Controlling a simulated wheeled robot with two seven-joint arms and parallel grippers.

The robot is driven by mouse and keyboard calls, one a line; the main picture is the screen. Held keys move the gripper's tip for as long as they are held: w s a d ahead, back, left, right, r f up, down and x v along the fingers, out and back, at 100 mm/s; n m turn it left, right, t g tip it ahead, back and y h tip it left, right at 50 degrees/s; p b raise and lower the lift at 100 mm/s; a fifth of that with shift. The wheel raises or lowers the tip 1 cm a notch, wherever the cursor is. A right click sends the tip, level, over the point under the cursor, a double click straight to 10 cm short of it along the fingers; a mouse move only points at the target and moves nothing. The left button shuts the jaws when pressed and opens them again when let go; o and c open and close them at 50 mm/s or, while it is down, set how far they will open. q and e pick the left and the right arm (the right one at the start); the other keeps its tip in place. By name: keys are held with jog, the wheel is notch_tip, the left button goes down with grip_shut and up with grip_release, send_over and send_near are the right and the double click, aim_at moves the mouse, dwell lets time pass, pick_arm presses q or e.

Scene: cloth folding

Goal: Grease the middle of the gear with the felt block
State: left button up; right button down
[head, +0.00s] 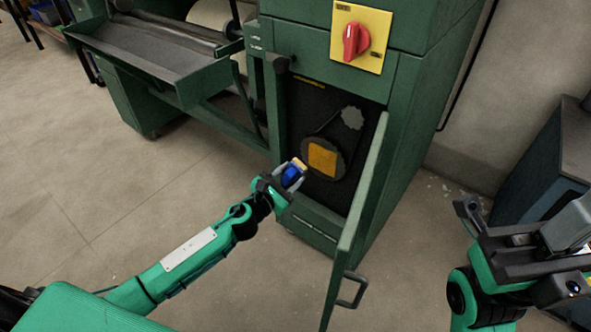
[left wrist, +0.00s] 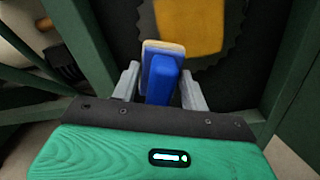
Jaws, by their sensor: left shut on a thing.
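The large dark gear (head: 341,153) sits inside the open green cabinet, with a yellow-orange square patch (head: 322,159) over its middle. In the left wrist view, the gear's toothed edge (left wrist: 228,62) and the patch (left wrist: 190,25) show behind the block. My left gripper (head: 291,176) is shut on the blue felt block (head: 290,177), just left of and below the patch. The block's cream felt end (left wrist: 163,46) points toward the gear; I cannot tell whether it touches. My right gripper (head: 515,215) is at the right, away from the cabinet; its jaw state is unclear.
The cabinet door (head: 358,215) stands open on the right of the opening. A smaller grey gear (head: 352,118) sits above the large one. A red knob (head: 356,41) on a yellow plate is above the opening. The floor at left is clear.

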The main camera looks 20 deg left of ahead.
pick_arm(q)
jog(key=shift+v, duration=0.95)
jog(key=shift+v, duration=1.55)
